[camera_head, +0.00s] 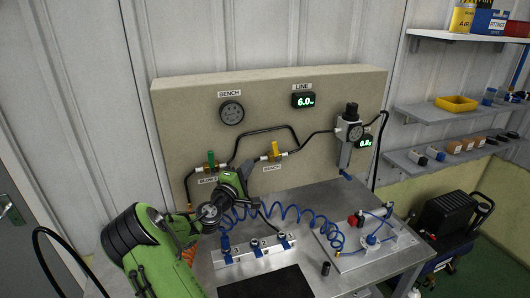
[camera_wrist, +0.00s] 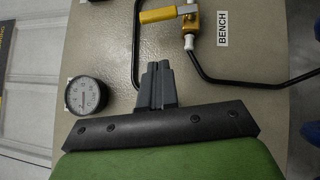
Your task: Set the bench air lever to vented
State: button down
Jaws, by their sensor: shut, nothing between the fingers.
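The bench air lever is a yellow handle (camera_head: 275,149) on a brass valve on the upright panel, above a BENCH label (camera_head: 271,168). The handle points up, crosswise to the pipe run. In the wrist view the same yellow handle (camera_wrist: 160,15) lies sideways at the top, beside its BENCH label (camera_wrist: 222,28). My gripper (camera_wrist: 157,80) is shut and empty, its fingers over bare panel and apart from the handle. In the head view my arm reaches up in front of the panel, left of and below the lever; the fingertips cannot be made out there.
A green-handled valve (camera_head: 211,159) sits left of the bench lever. A round BENCH gauge (camera_head: 232,113) and a LINE display (camera_head: 303,100) reading 6.0 are above. A regulator (camera_head: 350,135) stands right, beside a 0.8 display. A blue coiled hose (camera_head: 292,212) crosses the bench below.

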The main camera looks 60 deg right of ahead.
aim_at(275, 147)
jog(key=s+d+r+p, duration=0.1)
jog(key=s+d, duration=0.1)
jog(key=d, duration=0.5)
jog(key=shift+s+d+r+p, duration=0.2)
jog(key=shift+s+p, duration=0.1)
jog(key=shift+s, duration=0.1)
jog(key=shift+s+d+r+m+y+p, duration=0.45)
jog(key=shift+s+r+m+y+p, duration=0.15)
jog(key=shift+p, duration=0.5)
jog(key=shift+s+r+m+y+p, duration=0.1)
jog(key=shift+r+m+y+p, duration=0.15)
jog(key=shift+m+p, duration=0.2)
jog(key=shift+f, duration=0.2)
